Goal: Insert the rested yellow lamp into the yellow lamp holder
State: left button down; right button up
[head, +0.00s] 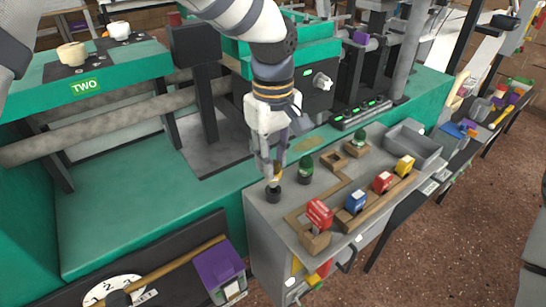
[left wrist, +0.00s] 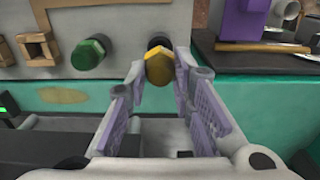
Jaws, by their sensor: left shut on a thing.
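The yellow lamp (left wrist: 159,67) is between the fingertips of my left gripper (left wrist: 160,72) in the left wrist view, and the gripper is shut on it. Small square wooden holders (head: 333,160) sit on the bench top. None is clearly marked yellow. My right gripper is not in view.
A green lamp (head: 306,165) stands close right of my gripper, also in the left wrist view (left wrist: 88,53). A grey tray (head: 412,146) is at the back. A purple box (head: 219,268) lies front left.

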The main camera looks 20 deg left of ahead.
pick_arm(q)
jog(key=shift+f, duration=1.7)
jog(key=c, duration=1.3)
grip_release()
jog(key=shift+r, duration=0.15)
jog(key=shift+r, duration=2.65)
